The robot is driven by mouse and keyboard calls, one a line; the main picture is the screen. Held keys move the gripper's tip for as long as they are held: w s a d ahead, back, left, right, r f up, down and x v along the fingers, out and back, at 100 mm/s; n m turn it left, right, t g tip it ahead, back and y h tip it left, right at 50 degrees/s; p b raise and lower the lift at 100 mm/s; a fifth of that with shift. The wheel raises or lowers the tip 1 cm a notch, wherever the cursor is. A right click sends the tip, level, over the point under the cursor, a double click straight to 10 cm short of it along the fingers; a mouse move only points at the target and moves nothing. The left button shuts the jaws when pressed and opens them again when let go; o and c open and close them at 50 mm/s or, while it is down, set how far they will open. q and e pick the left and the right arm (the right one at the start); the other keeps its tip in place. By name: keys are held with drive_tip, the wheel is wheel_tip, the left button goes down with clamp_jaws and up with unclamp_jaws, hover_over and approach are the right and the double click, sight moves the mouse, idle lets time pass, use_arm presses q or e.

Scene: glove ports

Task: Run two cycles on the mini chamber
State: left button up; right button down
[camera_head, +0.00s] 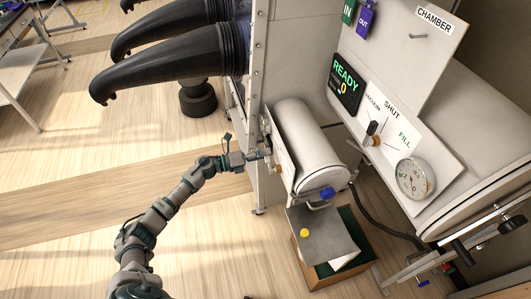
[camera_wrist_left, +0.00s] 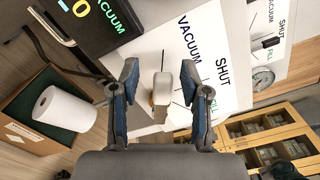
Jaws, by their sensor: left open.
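The mini chamber (camera_head: 305,135) is a pale horizontal cylinder with a blue knob (camera_head: 328,193) at its near end. My left gripper (camera_head: 262,155) is at its left side. In the left wrist view my left gripper (camera_wrist_left: 160,75) is open, one finger on each side of a pale valve handle (camera_wrist_left: 162,92), with gaps beside it. The handle sits on a white panel (camera_wrist_left: 220,35) marked VACUUM, SHUT and FILL. Which mark it points at is unclear. A nearby black display (camera_wrist_left: 90,22) shows VACUUM and a 0. My right gripper is out of view.
The large chamber carries a READY display (camera_head: 346,84), a second valve handle (camera_head: 374,132) and a gauge (camera_head: 414,178). Black gloves (camera_head: 165,60) stick out at the upper left. A grey shelf (camera_head: 322,232) and a green-lined box (camera_head: 314,276) are below the mini chamber.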

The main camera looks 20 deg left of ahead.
use_arm(q)
drive_tip(key=v, duration=1.1)
drive_tip(key=shift+w+f, duration=0.1)
drive_tip(key=shift+w, duration=0.05)
idle(0.9)
drive_tip(key=s+a+b, duration=0.4)
drive_tip(key=p+x, duration=0.4)
drive_tip(key=x, duration=1.3)
drive_tip(key=shift+d+f, duration=0.15)
drive_tip(key=shift+d, duration=0.05)
